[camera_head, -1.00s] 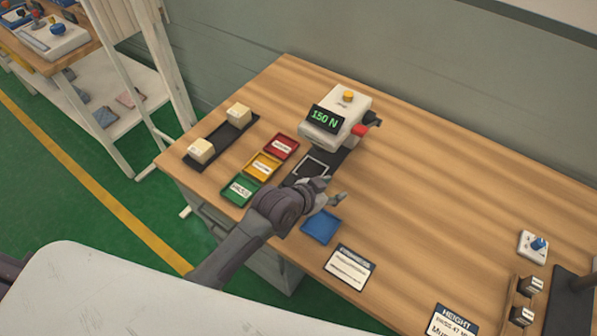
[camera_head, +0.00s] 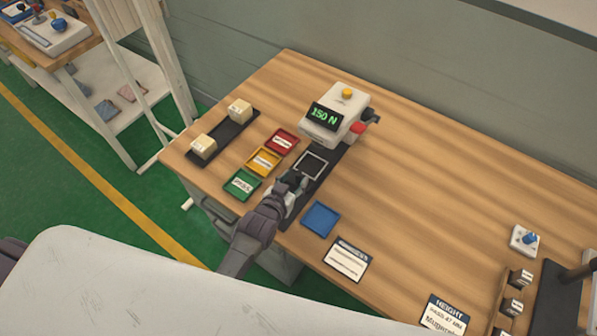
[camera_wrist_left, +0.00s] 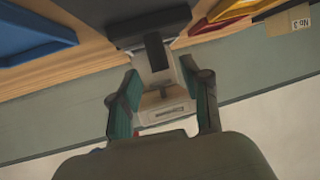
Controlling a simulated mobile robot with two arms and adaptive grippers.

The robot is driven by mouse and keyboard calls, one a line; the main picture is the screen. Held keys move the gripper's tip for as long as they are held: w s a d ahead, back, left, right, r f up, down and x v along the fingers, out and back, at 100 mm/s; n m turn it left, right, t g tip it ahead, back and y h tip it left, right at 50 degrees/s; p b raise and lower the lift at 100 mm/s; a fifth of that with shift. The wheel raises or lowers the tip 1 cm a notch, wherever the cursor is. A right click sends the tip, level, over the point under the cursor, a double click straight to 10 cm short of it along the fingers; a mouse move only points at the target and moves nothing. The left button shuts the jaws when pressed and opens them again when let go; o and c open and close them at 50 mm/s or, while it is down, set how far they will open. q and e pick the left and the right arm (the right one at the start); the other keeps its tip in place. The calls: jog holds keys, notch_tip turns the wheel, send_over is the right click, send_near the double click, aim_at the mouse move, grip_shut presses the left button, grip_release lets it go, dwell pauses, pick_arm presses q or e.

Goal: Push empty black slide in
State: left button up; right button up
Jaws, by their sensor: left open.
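The black slide (camera_head: 311,165) lies in front of the white press (camera_head: 335,115), whose display reads 150 N. A square light-edged frame on the slide is empty. My left gripper (camera_head: 292,181) is low over the near end of the slide's dark track, close to the frame; contact cannot be told. In the left wrist view, its two fingers (camera_wrist_left: 166,100) are apart with nothing clamped between them. The press's white body (camera_wrist_left: 160,78) and a dark part of the track (camera_wrist_left: 150,28) show beyond and between them. My right gripper is not in view.
Green (camera_head: 242,184), yellow (camera_head: 256,168) and red (camera_head: 273,141) trays lie left of the track. A blue tray (camera_head: 320,219) and a white card (camera_head: 346,261) lie to its right. A black rack (camera_head: 221,137) holds two pale blocks. The table's middle right is clear.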

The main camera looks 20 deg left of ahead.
aim_at(297, 176)
pick_arm(q)
jog(key=shift+x, duration=1.95)
grip_shut()
jog(key=w+b, duration=0.1)
jog(key=w, duration=0.1)
jog(key=w+d+b, duration=0.1)
jog(key=w, duration=0.1)
jog(key=shift+d+f, duration=0.1)
jog(key=shift+d, duration=0.1)
jog(key=shift+w+d, duration=0.1)
jog(key=shift+w, duration=0.15)
